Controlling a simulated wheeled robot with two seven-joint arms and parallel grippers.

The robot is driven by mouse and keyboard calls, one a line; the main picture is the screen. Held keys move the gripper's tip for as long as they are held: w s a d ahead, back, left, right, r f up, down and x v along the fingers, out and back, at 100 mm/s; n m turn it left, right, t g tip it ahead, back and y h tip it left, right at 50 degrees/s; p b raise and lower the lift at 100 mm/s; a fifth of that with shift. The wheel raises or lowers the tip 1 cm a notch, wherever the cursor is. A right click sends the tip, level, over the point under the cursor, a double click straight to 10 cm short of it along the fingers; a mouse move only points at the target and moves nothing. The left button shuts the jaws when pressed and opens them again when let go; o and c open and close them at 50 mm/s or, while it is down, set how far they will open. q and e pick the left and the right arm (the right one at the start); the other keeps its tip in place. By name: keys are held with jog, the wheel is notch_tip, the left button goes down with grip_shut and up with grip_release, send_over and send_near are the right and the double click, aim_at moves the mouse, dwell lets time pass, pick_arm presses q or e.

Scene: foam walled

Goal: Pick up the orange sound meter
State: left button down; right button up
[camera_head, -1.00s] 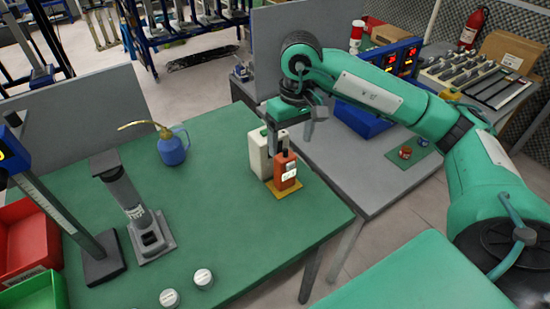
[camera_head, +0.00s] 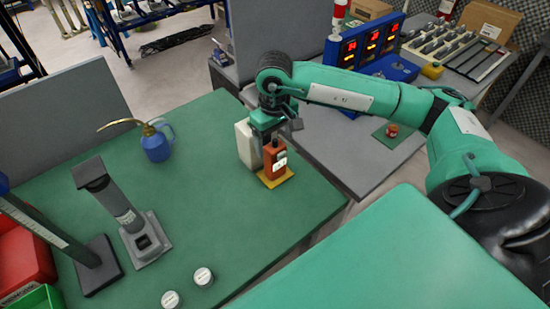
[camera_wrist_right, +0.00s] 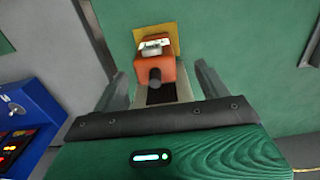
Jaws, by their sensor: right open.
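The orange sound meter (camera_head: 274,158) stands upright on a small yellow pad (camera_head: 276,177) near the right edge of the green table. It also shows in the right wrist view (camera_wrist_right: 157,66), with its dark tip pointing toward my gripper. My right gripper (camera_head: 268,138) is directly above the meter and partly hides its top. In the right wrist view the open fingers (camera_wrist_right: 158,88) stand on either side of the meter's dark tip, with gaps visible. My left gripper is not in view.
A white container (camera_head: 244,146) stands close to the left of the meter. A blue oil can (camera_head: 157,144), a grey stand device (camera_head: 137,222) and two white-topped jars (camera_head: 203,277) are on the green table (camera_head: 210,190). A grey bench (camera_head: 345,150) with blue displays is to the right.

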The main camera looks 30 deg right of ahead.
aim_at(276, 147)
jog(key=f+p, duration=0.1)
jog(key=f, duration=0.1)
jog(key=f+p, duration=0.1)
jog(key=f, duration=0.1)
jog(key=shift+w+d, duration=0.1)
jog(key=shift+d, duration=0.3)
jog(key=shift+f, duration=0.45)
jog(key=c, duration=1)
jog(key=shift+c, duration=1)
jog(key=shift+r, duration=0.1)
